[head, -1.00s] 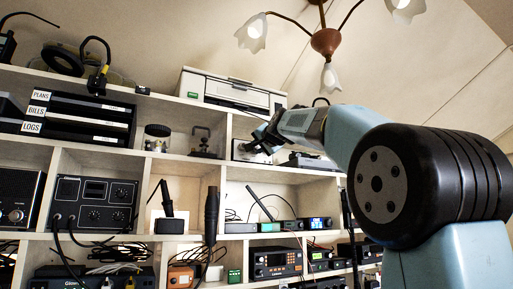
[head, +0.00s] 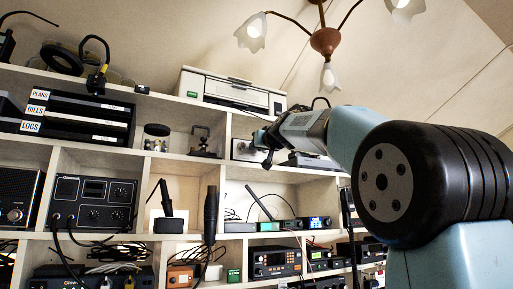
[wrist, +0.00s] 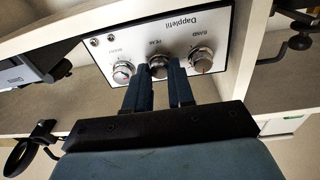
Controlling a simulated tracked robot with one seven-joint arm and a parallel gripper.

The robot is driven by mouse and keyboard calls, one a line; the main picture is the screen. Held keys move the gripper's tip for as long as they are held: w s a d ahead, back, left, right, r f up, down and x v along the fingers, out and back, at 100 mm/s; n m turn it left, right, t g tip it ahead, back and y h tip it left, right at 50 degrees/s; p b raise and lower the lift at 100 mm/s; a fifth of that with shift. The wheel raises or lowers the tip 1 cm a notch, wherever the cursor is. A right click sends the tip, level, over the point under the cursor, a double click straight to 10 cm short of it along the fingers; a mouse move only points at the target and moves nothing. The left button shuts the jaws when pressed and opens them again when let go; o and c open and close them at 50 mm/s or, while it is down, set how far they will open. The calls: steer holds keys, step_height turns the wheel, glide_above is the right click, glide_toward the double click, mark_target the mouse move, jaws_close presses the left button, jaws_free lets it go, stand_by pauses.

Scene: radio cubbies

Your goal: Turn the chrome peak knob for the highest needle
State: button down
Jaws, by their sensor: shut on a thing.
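The pale-faced Dapplefil unit (wrist: 160,35) appears upside down in the wrist view, with three round chrome-rimmed fittings in a row. My gripper (wrist: 159,68) is shut on the middle one, the chrome peak knob (wrist: 158,62), with one dark finger on each side. The fingers hide part of the knob. Another chrome knob (wrist: 200,60) sits to the right. In the head view my gripper (head: 266,152) is at the unit's cubby, and the unit (head: 242,150) is mostly hidden.
The unit sits inside a pale shelf cubby (head: 230,128) with walls close by. A white printer (head: 232,92) stands above. In the wrist view a dark clamp-like thing (wrist: 298,40) is at right and a black ring (wrist: 22,156) at lower left.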

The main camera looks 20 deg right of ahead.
steer(key=shift+n, duration=0.7)
steer(key=c, duration=1)
jaws_free()
steer(key=shift+o, duration=0.2)
steer(key=shift+s, duration=0.1)
steer(key=s+d+f, duration=0.1)
steer(key=s+d, duration=0.1)
steer(key=s, duration=1.1)
steer(key=shift+s, duration=0.2)
